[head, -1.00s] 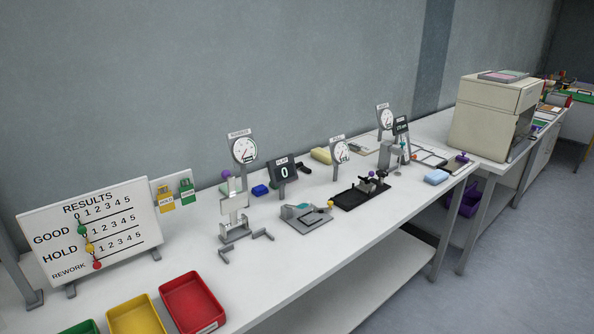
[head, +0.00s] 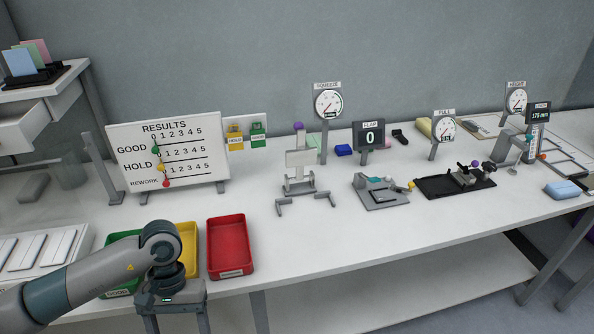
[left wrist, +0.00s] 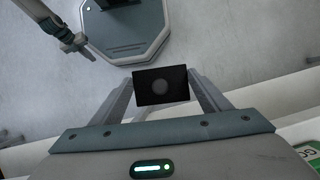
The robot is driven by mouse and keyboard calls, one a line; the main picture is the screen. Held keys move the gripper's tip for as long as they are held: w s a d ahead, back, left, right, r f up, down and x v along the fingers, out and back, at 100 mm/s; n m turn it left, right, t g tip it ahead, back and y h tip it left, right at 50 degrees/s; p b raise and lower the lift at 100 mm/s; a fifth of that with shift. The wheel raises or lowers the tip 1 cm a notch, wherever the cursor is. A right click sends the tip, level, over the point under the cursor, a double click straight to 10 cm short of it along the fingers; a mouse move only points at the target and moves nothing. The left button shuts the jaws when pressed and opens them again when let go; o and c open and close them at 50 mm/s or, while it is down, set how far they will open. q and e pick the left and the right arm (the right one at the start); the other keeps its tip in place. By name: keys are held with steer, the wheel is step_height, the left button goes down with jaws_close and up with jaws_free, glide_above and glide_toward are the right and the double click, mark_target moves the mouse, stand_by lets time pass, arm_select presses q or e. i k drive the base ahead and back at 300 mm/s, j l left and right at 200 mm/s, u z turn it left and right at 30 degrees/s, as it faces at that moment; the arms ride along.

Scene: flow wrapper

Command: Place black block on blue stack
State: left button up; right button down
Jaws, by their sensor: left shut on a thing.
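Green (head: 122,290), yellow (head: 188,250) and red (head: 231,247) trays stand at the table front. A results board (head: 168,150) stands behind them. A squeeze gauge stand (head: 299,170), flap fixture (head: 380,192) and pull fixture (head: 455,183) stand along the table. A shelf with colored cards (head: 22,62) is upper left.

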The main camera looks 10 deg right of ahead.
mark_target(566, 187)
steer(key=i+l+z, duration=0.1)
steer(key=l, duration=0.55)
steer(key=i+l+z, duration=0.1)
steer(key=l, duration=0.55)
steer(key=i+l+z, duration=0.1)
steer(key=l, duration=0.55)
steer(key=i+l+z, duration=0.1)
steer(key=l, duration=0.5)
steer(key=i+l+z, duration=0.1)
steer(key=i+l, duration=0.15)
steer(key=l, duration=0.4)
steer(key=i+l+z, duration=0.1)
steer(key=l, duration=0.5)
steer(key=i+l+z, duration=0.1)
steer(key=i+l, duration=0.2)
steer(key=l, duration=0.25)
steer(key=i+l+z, duration=0.1)
steer(key=i+l, duration=0.15)
steer(key=l, duration=0.3)
